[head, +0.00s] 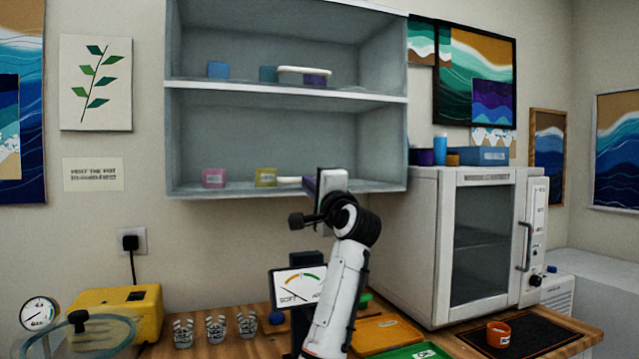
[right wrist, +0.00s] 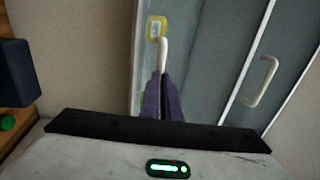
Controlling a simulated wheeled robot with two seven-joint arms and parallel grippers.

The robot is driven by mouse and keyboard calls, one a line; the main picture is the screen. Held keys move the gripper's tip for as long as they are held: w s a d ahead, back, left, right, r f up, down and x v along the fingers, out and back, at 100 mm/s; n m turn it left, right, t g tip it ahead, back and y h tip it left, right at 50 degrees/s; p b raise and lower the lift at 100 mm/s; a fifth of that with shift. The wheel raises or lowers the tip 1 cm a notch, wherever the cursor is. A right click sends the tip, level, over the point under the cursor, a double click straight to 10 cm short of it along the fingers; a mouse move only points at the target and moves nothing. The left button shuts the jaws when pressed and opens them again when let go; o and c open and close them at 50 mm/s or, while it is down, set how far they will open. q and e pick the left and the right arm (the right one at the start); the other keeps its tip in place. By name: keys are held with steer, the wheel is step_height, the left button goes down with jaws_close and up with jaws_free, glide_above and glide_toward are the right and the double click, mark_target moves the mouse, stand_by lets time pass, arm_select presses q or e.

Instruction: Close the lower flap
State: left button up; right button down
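The wall cabinet (head: 286,92) has an upper and a lower compartment. A pale handle (head: 288,180) of the lower flap shows low in front of the lower compartment. The clear flap itself is hard to make out, so I cannot tell whether it is fully shut. My right gripper (head: 312,186) is at the right end of this handle. In the right wrist view, the handle (right wrist: 162,52) runs between the dark purple fingertips (right wrist: 163,78), which are close together on it. The upper handle (head: 303,70) also shows in the right wrist view (right wrist: 265,80). My left gripper is out of view.
Pink (head: 214,178) and yellow (head: 265,177) blocks are in the lower compartment. A white oven (head: 422,245) stands to the right. Below, the wooden bench holds a meter (head: 298,286), several cups (head: 217,328) and a yellow box (head: 140,305).

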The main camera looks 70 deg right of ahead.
arm_select(q)
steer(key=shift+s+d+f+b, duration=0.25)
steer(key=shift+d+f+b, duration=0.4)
steer(key=shift+b, duration=0.35)
arm_select(e)
steer(key=v, duration=1.4)
